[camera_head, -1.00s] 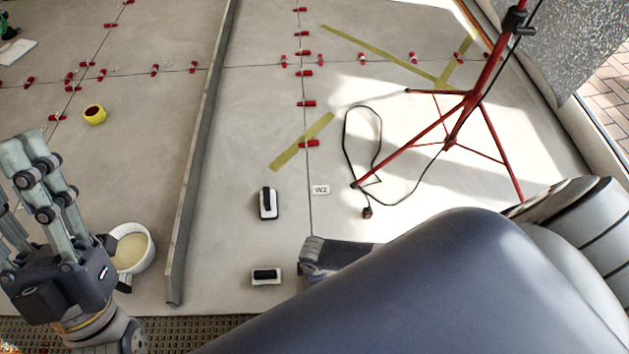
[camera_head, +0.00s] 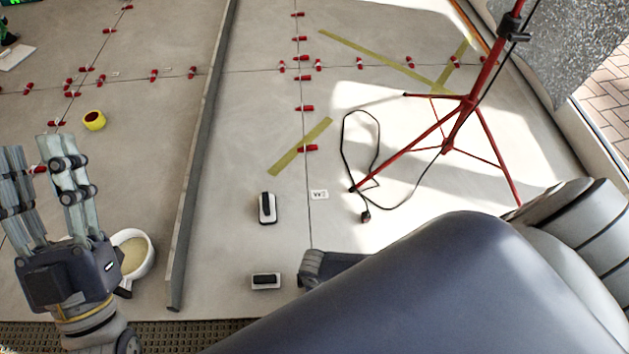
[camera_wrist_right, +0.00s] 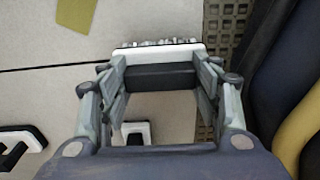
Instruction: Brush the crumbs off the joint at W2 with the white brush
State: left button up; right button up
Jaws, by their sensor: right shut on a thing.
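In the right wrist view, my right gripper (camera_wrist_right: 160,76) is shut on the black handle of the white brush (camera_wrist_right: 183,51); its bristles point away from me. In the head view my forearm hides the brush, and only a dark part of the right hand (camera_head: 318,266) shows beside the floor joint (camera_head: 310,232). The W2 label (camera_head: 320,195) lies just right of that joint. Crumbs cannot be made out there. My left gripper (camera_head: 38,150) is at the left with its fingers apart and empty.
Two white blocks with black handles (camera_head: 267,208) (camera_head: 265,281) lie left of the joint. A bucket (camera_head: 139,262), a long grey bar (camera_head: 193,190) and a yellow roll (camera_head: 94,120) are further left. A red tripod (camera_head: 467,103) and black cable (camera_head: 379,150) stand to the right.

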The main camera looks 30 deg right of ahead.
jog(key=shift+s+a, duration=0.25)
jog(key=shift+s, duration=0.15)
pick_arm(q)
jog(key=shift+w+d+f+g+y+p, duration=0.2)
jog(key=shift+w+f+g+y+p, duration=0.15)
jog(key=shift+w+f+g, duration=0.85)
pick_arm(e)
jog(key=shift+s+a+f, duration=0.1)
jog(key=shift+s+a, duration=0.15)
jog(key=shift+s, duration=0.25)
pick_arm(q)
jog(key=shift+s, duration=0.1)
